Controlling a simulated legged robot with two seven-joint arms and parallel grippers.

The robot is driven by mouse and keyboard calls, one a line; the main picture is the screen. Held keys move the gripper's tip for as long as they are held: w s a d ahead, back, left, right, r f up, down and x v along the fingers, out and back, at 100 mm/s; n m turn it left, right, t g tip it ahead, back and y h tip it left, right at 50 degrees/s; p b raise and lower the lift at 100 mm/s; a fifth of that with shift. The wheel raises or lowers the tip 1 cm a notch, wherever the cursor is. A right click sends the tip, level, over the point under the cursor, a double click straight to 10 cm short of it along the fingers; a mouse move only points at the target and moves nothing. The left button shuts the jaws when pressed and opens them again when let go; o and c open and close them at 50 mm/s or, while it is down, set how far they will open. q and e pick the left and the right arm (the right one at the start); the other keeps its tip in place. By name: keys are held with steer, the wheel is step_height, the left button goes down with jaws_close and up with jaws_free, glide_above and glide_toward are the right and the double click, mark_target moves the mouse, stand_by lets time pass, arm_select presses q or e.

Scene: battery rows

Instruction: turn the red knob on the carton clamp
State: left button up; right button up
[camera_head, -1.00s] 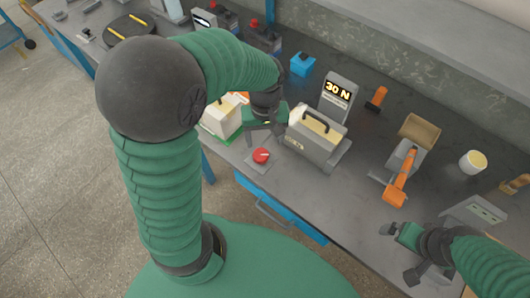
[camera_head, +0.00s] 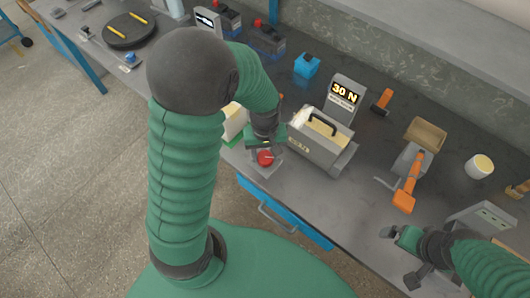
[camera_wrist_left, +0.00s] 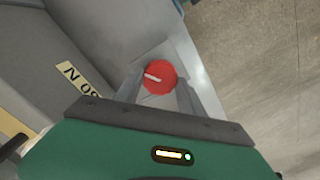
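The red knob (camera_head: 265,158) sits on a small grey plate at the front of the bench. A pale mark on it shows in the left wrist view (camera_wrist_left: 160,77). The grey carton clamp (camera_head: 318,150) with a black handle stands just right of it. My left gripper (camera_head: 264,152) is over the knob, pointing down. In the left wrist view its fingers (camera_wrist_left: 158,92) are apart, one on each side of the knob; I cannot tell whether they touch it. My right gripper (camera_head: 398,256) is open and empty over the bench's front right.
A display (camera_head: 344,92) reading "30 N" stands behind the clamp. An orange-handled tool (camera_head: 408,185), a tan box (camera_head: 424,133) and a white cup (camera_head: 479,166) are to the right. A blue box (camera_head: 306,65) is behind. A pale block (camera_head: 233,122) is close on the left.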

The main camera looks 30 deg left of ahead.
arm_select(q)
steer(key=shift+a, duration=0.15)
steer(key=shift+c, duration=2.3)
steer(key=shift+w, duration=0.1)
steer(key=shift+c, duration=0.3)
steer(key=shift+d+r+p, duration=0.2)
steer(key=shift+p, duration=0.3)
steer(key=shift+f+m, duration=0.15)
steer(key=shift+m, duration=0.25)
steer(key=shift+a+f, duration=0.1)
steer(key=o, duration=1.4)
steer(key=shift+c, duration=0.2)
